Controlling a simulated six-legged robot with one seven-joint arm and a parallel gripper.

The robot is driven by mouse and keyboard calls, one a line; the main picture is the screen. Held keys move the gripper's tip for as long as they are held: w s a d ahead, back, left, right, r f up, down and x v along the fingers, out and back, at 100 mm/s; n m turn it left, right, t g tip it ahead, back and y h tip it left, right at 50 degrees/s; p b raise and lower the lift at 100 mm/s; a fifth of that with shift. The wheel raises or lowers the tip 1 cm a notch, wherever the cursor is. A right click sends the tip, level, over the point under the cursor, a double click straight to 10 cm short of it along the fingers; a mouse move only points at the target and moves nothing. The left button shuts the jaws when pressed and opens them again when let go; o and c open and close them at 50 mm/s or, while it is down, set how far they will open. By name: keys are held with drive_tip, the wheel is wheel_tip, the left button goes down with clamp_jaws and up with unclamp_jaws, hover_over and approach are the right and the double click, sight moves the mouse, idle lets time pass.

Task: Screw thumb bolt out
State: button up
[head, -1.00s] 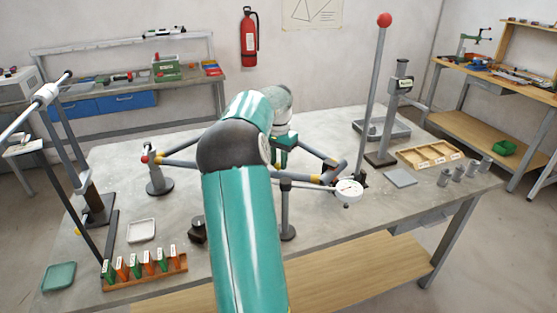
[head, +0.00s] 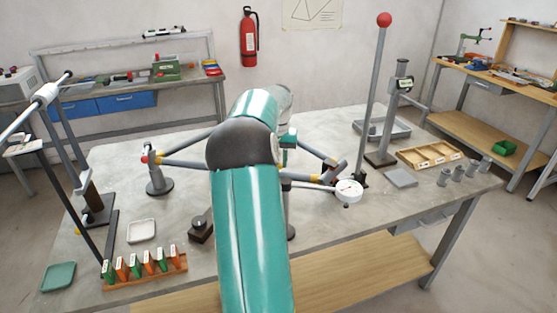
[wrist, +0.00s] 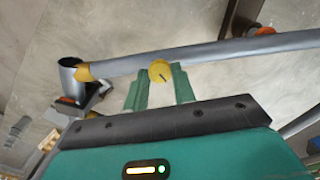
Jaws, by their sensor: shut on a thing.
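The thumb bolt (wrist: 160,71) shows in the wrist view as a round yellow head with a dark line across it, beside a long grey frame tube (wrist: 215,53). My gripper (wrist: 158,79) has its two teal fingers on either side of the bolt head and is shut on it. The bolt's shank and its seat are hidden. In the head view my teal arm covers the bolt and most of my gripper. Frame tubes (head: 185,164) show on both sides of the arm.
A dark block (head: 201,230), a white tray (head: 142,230) and a rack of tagged pieces (head: 147,265) lie at the left front.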

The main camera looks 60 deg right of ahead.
drive_tip(key=shift+n, duration=0.5)
drive_tip(key=o, duration=1)
wheel_tip(320, 180, up, 14)
drive_tip(key=shift+f, duration=0.1)
idle(0.4)
